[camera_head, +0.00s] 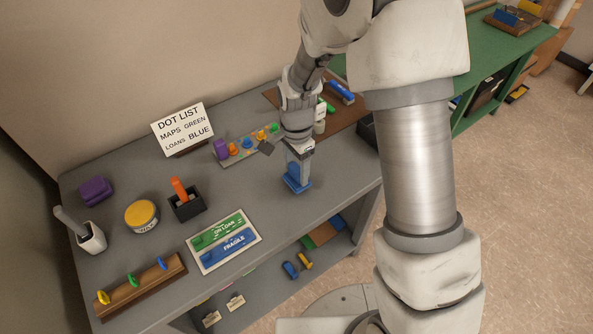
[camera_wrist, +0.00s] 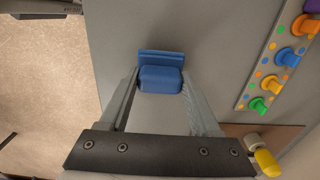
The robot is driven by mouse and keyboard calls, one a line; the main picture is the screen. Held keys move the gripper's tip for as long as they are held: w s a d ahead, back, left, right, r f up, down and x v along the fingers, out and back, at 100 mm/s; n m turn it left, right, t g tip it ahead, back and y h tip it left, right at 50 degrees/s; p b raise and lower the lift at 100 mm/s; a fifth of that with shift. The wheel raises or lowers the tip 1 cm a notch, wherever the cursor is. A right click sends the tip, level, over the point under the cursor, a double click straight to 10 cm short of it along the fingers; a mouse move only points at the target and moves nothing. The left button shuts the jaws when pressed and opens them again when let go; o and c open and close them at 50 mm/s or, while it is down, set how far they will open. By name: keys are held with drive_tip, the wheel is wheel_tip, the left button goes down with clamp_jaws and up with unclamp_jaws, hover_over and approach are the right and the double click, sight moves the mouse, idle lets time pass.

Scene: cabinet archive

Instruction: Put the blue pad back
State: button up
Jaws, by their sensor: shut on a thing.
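My gripper (camera_wrist: 162,98) is shut on a blue block, which seems to be the blue pad (camera_wrist: 161,70); in the wrist view it sits between the fingertips. In the head view the blue pad (camera_head: 296,183) is under my gripper (camera_head: 298,164), at or just above the grey table top near its front edge. I cannot tell whether it touches the table. The white tray (camera_head: 257,239) holds a green "ON LOAN" piece (camera_head: 217,231) and a blue "FRAGILE" piece (camera_head: 226,245). A sign (camera_head: 183,129) reads "DOT LIST, MAPS GREEN, LOANS BLUE".
A dotted board with coloured knobs (camera_head: 247,146) lies behind my gripper. A black holder (camera_head: 187,209), a yellow-lidded tin (camera_head: 141,216), a white cup (camera_head: 91,238), a purple block (camera_head: 96,190) and a wooden rack (camera_head: 140,284) stand left. A blue item (camera_head: 290,270) lies on the lower shelf.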

drive_tip(key=shift+f, duration=0.8)
drive_tip(key=shift+f, duration=0.15)
drive_tip(key=o, duration=1.2)
